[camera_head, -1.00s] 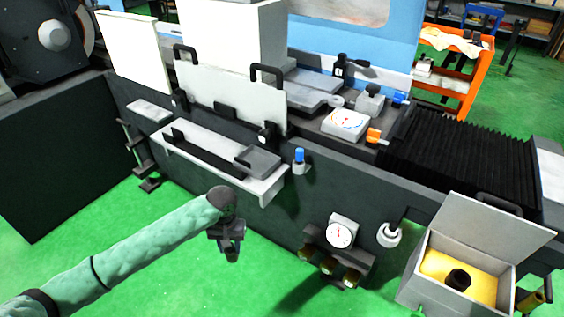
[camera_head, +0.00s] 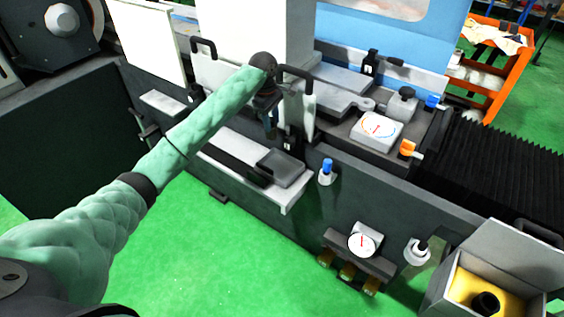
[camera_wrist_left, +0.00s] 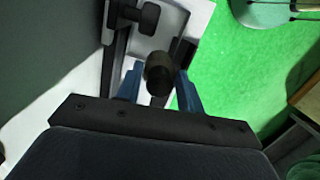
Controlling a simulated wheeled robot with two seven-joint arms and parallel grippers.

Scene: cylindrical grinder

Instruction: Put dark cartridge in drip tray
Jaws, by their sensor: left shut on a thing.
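My left gripper (camera_head: 270,128) is above the back edge of the white shelf on the machine front, pointing down. In the left wrist view its two blue fingers (camera_wrist_left: 160,88) are shut on the dark cartridge (camera_wrist_left: 158,72), a short dark cylinder. In the head view I cannot make out the cartridge clearly at the fingertips. A shallow grey square tray (camera_head: 283,168), apparently the drip tray, lies on the right part of the shelf, just below and right of the gripper. It looks empty. My right gripper is not in view.
The white shelf (camera_head: 290,203) has a dark slot left of the tray. Upright guard panels with black handles (camera_head: 203,48) stand close behind the gripper. A blue-topped knob (camera_head: 326,170) is right of the shelf. An open box (camera_head: 465,262) with yellow lining holds another dark cylinder.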

